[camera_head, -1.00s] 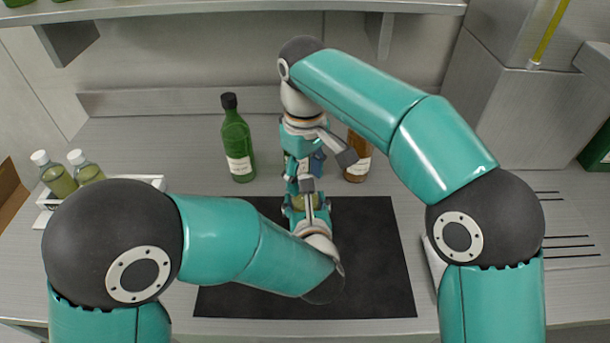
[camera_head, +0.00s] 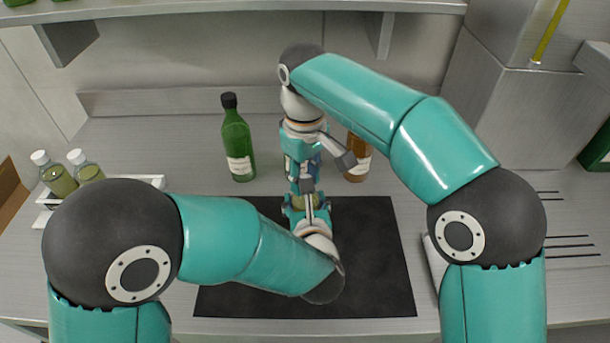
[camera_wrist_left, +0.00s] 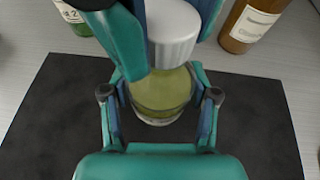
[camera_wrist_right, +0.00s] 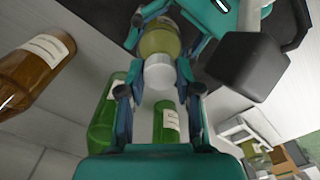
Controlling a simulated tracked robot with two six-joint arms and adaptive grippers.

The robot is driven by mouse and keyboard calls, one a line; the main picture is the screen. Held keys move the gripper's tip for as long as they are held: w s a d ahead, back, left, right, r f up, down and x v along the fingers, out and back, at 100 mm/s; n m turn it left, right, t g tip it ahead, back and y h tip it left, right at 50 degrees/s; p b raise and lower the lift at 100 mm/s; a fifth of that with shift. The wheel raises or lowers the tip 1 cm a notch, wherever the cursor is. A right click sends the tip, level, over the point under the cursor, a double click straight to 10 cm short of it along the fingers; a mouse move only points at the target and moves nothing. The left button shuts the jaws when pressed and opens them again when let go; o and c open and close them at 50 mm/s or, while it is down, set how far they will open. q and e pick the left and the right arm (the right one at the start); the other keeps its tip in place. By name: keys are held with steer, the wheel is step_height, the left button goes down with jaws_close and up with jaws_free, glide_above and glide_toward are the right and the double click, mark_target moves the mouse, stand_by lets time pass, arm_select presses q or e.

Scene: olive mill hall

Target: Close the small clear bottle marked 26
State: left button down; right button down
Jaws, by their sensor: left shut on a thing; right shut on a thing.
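The small clear bottle (camera_wrist_left: 160,98) holds yellow-green liquid and stands upright over the black mat. My left gripper (camera_head: 308,203) is shut around its body. A white ribbed cap (camera_wrist_left: 172,32) sits at the top of the bottle, in line with it. My right gripper (camera_head: 304,172) points down from above and is shut on the cap. The cap also shows between its fingers in the right wrist view (camera_wrist_right: 158,74). I cannot tell how tightly the cap sits. The mark 26 is not visible. In the head view the grippers mostly hide the bottle.
The black mat (camera_head: 375,270) lies under the bottle. A green bottle (camera_head: 238,145) and a brown bottle (camera_head: 358,160) stand behind it. Two white-capped bottles (camera_head: 60,178) stand at a white rack (camera_head: 150,182) on the left. A shelf (camera_head: 230,8) hangs above.

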steer(key=c, duration=0.7)
jaws_free()
steer(key=shift+r, duration=3.7)
arm_select(q)
steer(key=shift+c, duration=1.1)
jaws_free()
steer(key=v, duration=1.2)
